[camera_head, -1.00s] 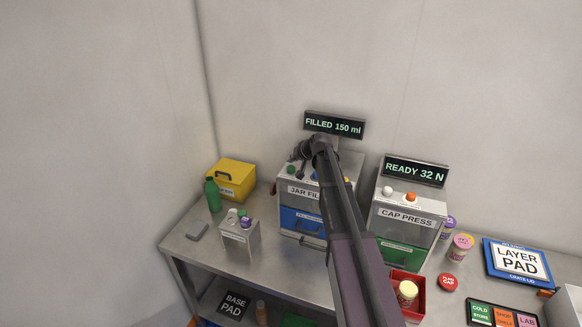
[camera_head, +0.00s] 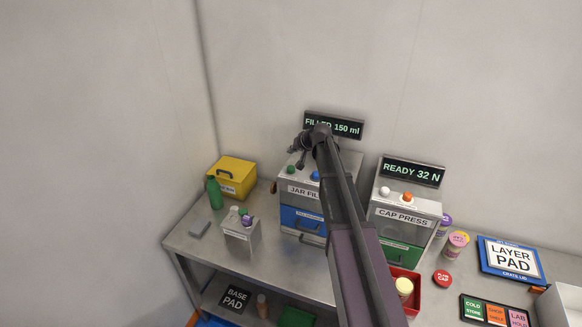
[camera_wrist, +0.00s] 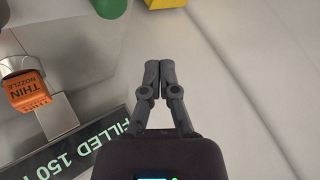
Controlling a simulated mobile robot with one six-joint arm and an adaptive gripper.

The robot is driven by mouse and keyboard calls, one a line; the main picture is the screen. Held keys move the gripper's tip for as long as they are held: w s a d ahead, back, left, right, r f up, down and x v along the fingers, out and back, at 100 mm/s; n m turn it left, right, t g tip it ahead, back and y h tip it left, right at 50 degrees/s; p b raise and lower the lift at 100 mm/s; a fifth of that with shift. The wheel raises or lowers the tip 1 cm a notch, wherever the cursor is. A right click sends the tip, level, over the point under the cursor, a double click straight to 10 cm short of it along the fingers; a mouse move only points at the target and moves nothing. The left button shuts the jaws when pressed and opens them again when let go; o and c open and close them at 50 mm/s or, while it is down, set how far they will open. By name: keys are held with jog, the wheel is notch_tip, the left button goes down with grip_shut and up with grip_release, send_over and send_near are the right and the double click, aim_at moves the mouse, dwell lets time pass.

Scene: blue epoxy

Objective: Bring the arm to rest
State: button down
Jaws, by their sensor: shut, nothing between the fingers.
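My arm reaches up from the bottom of the head view, in front of the jar filler (camera_head: 303,190). My gripper (camera_head: 292,150) shows at the arm's far end, above the top of the jar filler and partly hidden by the wrist. In the wrist view my gripper (camera_wrist: 153,64) has its two dark fingers together, with nothing between them. It is apart from the orange thin nozzle (camera_wrist: 28,88) and the "FILLED 150 ml" display (camera_wrist: 80,143).
The cap press (camera_head: 405,215) stands right of the arm, with a red tray (camera_head: 414,301) in front. A yellow box (camera_head: 232,178), green bottle (camera_head: 214,193) and grey holder (camera_head: 241,240) stand left on the metal table (camera_head: 280,268). The wall behind is bare.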

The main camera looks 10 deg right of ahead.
dwell(0.5)
jog(key=s+a+f+n+g+h+b, duration=0.1)
jog(key=s+f+b, duration=0.5)
jog(key=s, duration=0.6)
jog(key=s+a+f+g+h+b, duration=0.2)
jog(key=s+f+g+b, duration=0.2)
jog(key=s+f+b, duration=0.3)
jog(key=s+a+f+n+g+h+b, duration=0.1)
jog(key=s+f+b, duration=0.5)
jog(key=s+f, duration=0.6)
jog(key=s+a+g, duration=0.1)
jog(key=s, duration=0.5)
jog(key=shift+a+n+g+h, duration=0.25)
jog(key=shift+n+g+h, duration=0.05)
jog(key=shift+g+h, duration=0.1)
